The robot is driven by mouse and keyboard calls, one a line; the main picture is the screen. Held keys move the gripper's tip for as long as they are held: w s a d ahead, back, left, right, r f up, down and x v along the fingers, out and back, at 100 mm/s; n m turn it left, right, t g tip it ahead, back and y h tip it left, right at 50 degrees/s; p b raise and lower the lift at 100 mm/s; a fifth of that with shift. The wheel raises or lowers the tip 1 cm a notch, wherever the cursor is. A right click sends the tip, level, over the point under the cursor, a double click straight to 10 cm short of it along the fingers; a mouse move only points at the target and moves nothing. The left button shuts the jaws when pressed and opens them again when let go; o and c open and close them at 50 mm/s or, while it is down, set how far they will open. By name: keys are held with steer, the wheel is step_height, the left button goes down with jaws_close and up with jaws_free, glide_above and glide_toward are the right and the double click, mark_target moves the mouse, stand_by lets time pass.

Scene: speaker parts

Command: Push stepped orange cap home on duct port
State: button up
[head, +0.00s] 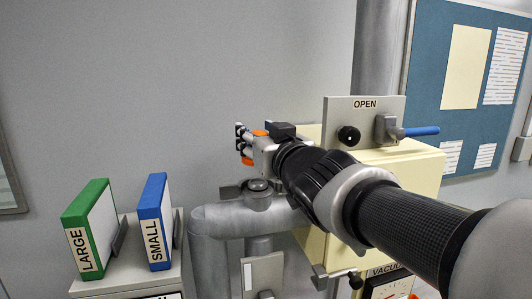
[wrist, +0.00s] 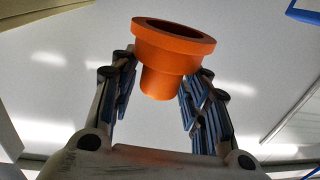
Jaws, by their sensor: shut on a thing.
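The stepped orange cap (wrist: 172,58) is between the fingers of my gripper (wrist: 165,72) in the wrist view. Its wide open rim is at the top of that picture and its narrower end points down towards the palm. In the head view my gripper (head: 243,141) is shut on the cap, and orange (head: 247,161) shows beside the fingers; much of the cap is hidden. The grey duct (head: 225,219) has an upright fitting (head: 258,186) with a round dark top, below my gripper. The cap appears apart from it. I cannot tell whether this fitting is the port.
A cream cabinet (head: 425,172) stands right of the duct, with an OPEN panel (head: 340,112) and a blue-handled lever (head: 420,131). A green LARGE binder (head: 88,232) and a blue SMALL binder (head: 155,222) stand on a grey stand at left. The wall space above the binders is clear.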

mark_target(257, 132)
step_height(257, 132, up, 3)
steer(key=shift+p, duration=0.5)
steer(key=shift+y, duration=0.3)
steer(key=shift+f+b, duration=1.95)
steer(key=shift+f, duration=1.3)
steer(key=shift+f+b, duration=1.3)
steer(key=shift+f, duration=0.25)
steer(key=o, duration=1.2)
